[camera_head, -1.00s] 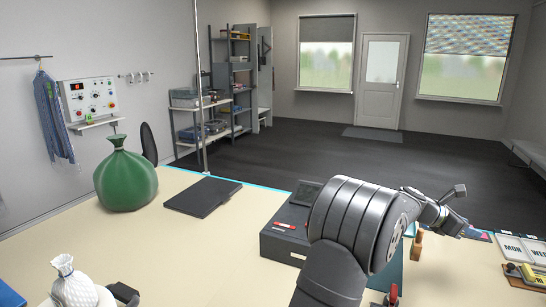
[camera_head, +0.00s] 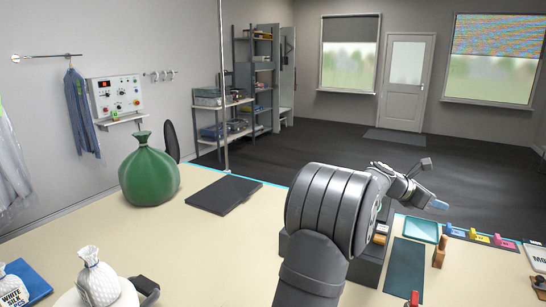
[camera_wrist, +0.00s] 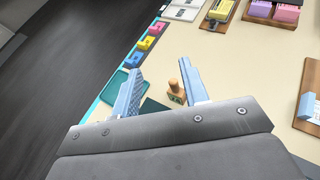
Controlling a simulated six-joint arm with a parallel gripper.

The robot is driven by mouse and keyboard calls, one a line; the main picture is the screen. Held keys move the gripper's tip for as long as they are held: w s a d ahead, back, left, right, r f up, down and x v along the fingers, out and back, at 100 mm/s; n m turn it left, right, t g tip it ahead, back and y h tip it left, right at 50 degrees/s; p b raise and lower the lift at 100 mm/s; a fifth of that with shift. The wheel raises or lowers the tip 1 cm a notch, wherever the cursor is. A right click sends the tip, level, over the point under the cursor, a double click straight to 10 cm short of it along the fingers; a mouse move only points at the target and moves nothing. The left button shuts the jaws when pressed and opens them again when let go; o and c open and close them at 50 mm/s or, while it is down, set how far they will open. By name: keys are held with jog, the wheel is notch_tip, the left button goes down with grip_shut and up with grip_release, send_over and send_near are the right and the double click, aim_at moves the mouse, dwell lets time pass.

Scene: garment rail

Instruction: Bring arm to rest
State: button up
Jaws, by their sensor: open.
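My gripper (camera_head: 430,185) is held out past the far edge of the table in the head view, at the right. In the wrist view its two blue fingers (camera_wrist: 160,93) stand apart with nothing held between them. A wooden stamp (camera_wrist: 176,92) shows beyond the fingers, on the table below. The table (camera_head: 235,235) has a cream top with a light blue far edge. My arm hides part of a dark device in the middle of the table.
A green sack (camera_head: 149,172), a black flat pad (camera_head: 223,194) and a white sack (camera_head: 98,280) stand on the left. A teal tray (camera_head: 416,229) and coloured blocks (camera_head: 478,237) line the far right edge. A blue garment (camera_head: 82,115) hangs at the wall rail.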

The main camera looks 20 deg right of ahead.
jog(key=w+a+n+t, duration=0.3)
jog(key=w+a+t, duration=0.1)
jog(key=w+a, duration=1.4)
jog(key=shift+w+a+n, duration=0.3)
jog(key=shift+a, duration=1.85)
jog(key=o, duration=0.6)
